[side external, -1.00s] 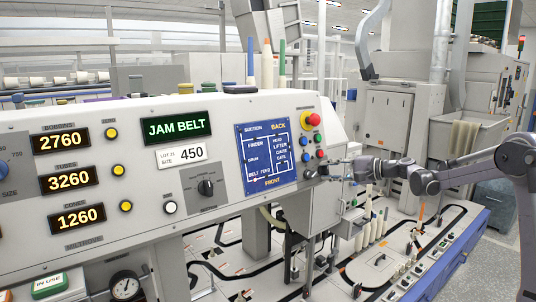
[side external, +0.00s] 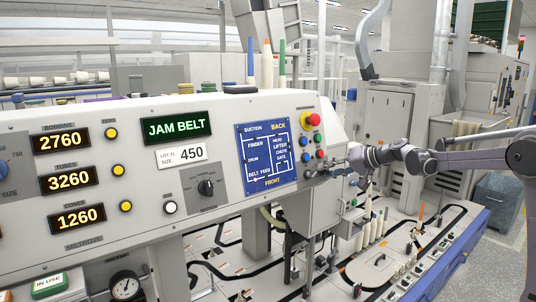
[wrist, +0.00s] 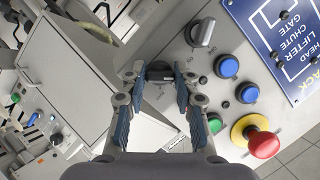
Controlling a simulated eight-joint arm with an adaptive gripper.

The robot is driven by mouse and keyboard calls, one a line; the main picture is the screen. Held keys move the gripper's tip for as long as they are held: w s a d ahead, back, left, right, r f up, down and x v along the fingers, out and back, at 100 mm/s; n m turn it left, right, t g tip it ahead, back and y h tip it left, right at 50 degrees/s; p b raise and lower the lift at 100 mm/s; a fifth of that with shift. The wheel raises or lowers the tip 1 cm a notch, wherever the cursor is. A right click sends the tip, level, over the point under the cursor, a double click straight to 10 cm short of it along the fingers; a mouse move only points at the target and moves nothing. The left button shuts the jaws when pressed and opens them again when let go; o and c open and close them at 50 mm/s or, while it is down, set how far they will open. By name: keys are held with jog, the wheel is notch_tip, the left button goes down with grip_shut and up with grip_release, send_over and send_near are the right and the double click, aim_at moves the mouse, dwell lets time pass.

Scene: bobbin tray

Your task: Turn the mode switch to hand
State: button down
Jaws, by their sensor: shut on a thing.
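My gripper (wrist: 160,76) reaches the lower right end of the sloped grey control panel (side external: 225,112). Its two blue-padded fingers are shut on a small dark knob (wrist: 160,67), which I take to be the mode switch. The fingers cover its sides, and I cannot read a label or its setting. In the side external view my gripper (side external: 334,173) is small, and the knob in it cannot be made out. A separate grey rotary knob (wrist: 201,32) stands beside the gripper, apart from the fingers.
Two blue buttons (wrist: 226,66) (wrist: 246,92), a green button (wrist: 214,122) and a red emergency stop (wrist: 263,143) with a yellow collar sit close by. A black selector (side external: 206,188) is farther left on the panel. Spindles with cones (side external: 368,228) stand below my arm.

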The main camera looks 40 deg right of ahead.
jog(key=shift+n, duration=0.3)
jog(key=c, duration=1)
grip_release()
jog(key=v, duration=1.2)
jog(key=shift+a+r, duration=0.1)
